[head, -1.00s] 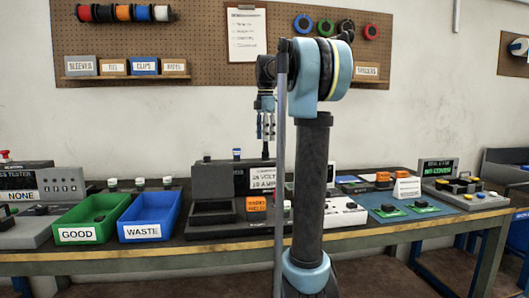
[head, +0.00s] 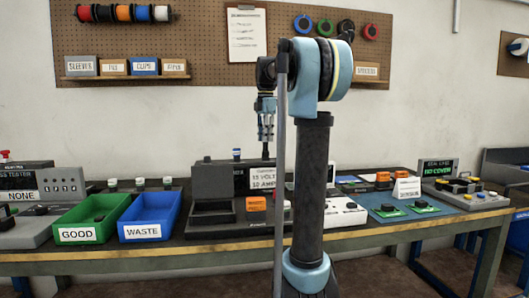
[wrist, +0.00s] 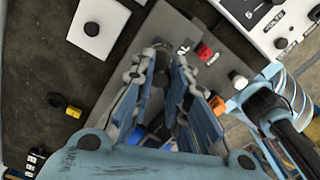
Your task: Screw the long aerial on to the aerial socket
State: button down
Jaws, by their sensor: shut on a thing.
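My gripper (head: 265,135) points down over the back of the bench and is shut on the top of a dark upright rod (head: 265,151), which looks like the long aerial. In the wrist view, the fingertips (wrist: 163,55) close around a dark round end, which seems to be the aerial seen from above. The rod's foot is hidden behind the equipment in the head view, so I cannot tell what it stands in. I cannot make out the aerial socket for certain in either view.
Green (head: 92,222) and blue (head: 150,217) bins sit to the left. A blue mat (head: 381,216) with small boards lies to the right. My arm hides part of the bench.

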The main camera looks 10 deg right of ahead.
jog(key=n, duration=0.5)
jog(key=shift+w, duration=0.1)
jog(key=shift+r, duration=0.15)
jog(key=shift+r, duration=1.95)
